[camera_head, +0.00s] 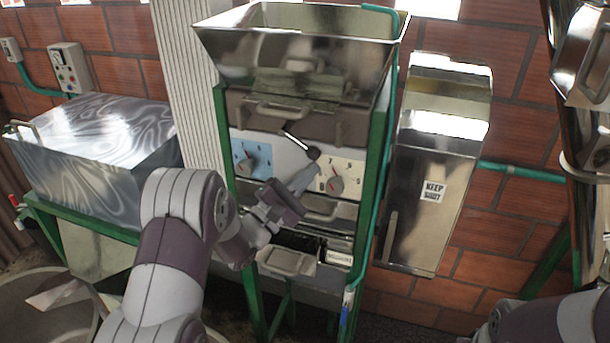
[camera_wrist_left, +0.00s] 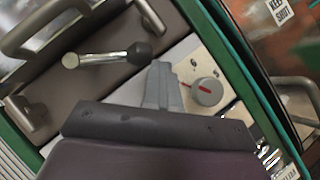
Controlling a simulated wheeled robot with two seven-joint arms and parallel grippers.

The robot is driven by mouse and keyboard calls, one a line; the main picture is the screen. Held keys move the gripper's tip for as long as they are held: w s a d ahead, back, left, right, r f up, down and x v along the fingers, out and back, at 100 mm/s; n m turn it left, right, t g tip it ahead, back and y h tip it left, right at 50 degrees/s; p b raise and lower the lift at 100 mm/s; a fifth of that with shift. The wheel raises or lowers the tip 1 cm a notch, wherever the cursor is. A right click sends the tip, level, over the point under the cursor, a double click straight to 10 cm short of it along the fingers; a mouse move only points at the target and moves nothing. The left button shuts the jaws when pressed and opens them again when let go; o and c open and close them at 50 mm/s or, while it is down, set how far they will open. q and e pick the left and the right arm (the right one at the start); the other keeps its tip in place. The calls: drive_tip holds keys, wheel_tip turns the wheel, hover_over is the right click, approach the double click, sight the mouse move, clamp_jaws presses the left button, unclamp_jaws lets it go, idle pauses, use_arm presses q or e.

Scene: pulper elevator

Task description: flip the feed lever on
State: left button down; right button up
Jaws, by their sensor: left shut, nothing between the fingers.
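The lever (camera_head: 297,142) is a short metal rod with a black knob on the machine's front panel. In the head view it slants down to the right, with its knob at the lower end. In the left wrist view the lever (camera_wrist_left: 100,59) lies across the upper left, knob towards the fingers. I see no label telling whether it is the feed lever. My left gripper (camera_head: 306,176) is shut and empty, its tips just below the knob in the head view. In the wrist view the fingers (camera_wrist_left: 160,72) appear close to the knob; contact cannot be told.
A blue-plate dial (camera_head: 241,160) and a cream-plate dial (camera_head: 335,184) flank the lever. A handle bar (camera_head: 283,110) runs above it, under the metal hopper (camera_head: 300,50). A steel cabinet (camera_head: 425,200) stands right. Part of my right arm (camera_head: 545,320) shows bottom right.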

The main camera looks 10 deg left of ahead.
use_arm(q)
drive_tip(key=b+v, duration=0.7)
drive_tip(key=v, duration=0.5)
drive_tip(key=shift+s, duration=0.3)
